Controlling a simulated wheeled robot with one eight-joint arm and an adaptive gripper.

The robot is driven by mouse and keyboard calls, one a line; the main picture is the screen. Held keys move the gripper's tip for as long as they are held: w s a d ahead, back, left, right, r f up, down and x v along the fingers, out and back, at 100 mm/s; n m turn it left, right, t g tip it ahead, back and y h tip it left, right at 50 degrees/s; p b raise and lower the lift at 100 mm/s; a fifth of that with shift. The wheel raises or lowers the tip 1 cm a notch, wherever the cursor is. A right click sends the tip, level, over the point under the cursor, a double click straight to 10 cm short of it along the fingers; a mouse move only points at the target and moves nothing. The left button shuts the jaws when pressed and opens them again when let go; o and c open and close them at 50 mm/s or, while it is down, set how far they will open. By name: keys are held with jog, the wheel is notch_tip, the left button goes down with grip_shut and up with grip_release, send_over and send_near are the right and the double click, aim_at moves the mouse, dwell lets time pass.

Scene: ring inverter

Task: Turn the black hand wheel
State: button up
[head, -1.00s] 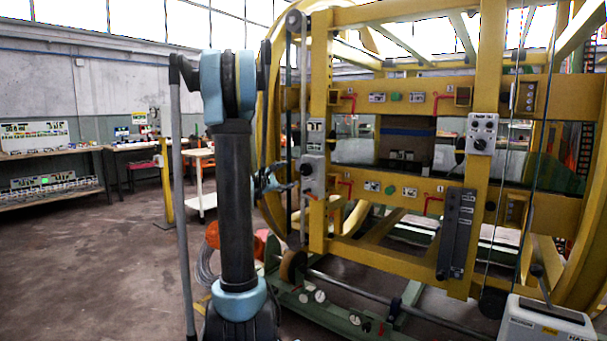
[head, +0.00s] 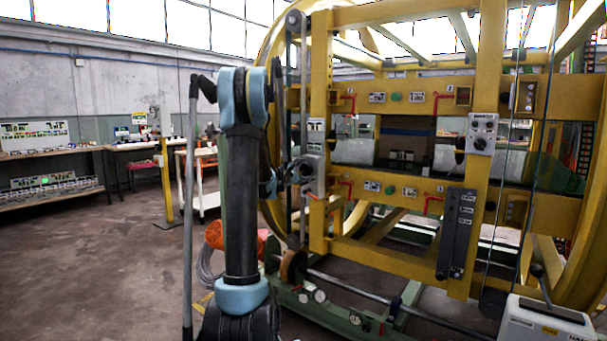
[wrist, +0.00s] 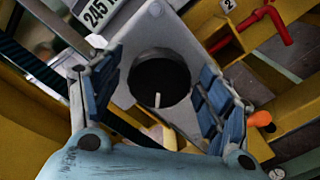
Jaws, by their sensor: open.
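The black hand wheel (wrist: 150,72) is a dark disc with a pale peg low on its face, on a grey plate (wrist: 190,45) in the wrist view. In the head view the wheel (head: 307,169) is a small dark shape on the left yellow post, partly covered by my gripper. My gripper (wrist: 160,64) is open, with one blue padded finger at each side of the wheel and nothing held. In the head view my gripper (head: 284,178) is just left of the wheel. Whether a finger touches the wheel cannot be told.
The big yellow ring frame (head: 345,120) fills the right side. A red bent handle (wrist: 272,22) and an orange knob (wrist: 260,119) lie right of the plate. A grey control box (head: 482,133) sits on another post. A white cart (head: 205,180) stands behind my arm; floor is free at left.

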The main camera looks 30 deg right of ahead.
jog(key=shift+c, duration=0.2)
jog(key=c, duration=1)
jog(key=shift+m, duration=0.3)
jog(key=m, duration=0.3)
jog(key=shift+s+m, duration=0.15)
jog(key=shift+m, duration=1.85)
jog(key=shift+f, duration=0.1)
jog(key=o, duration=1)
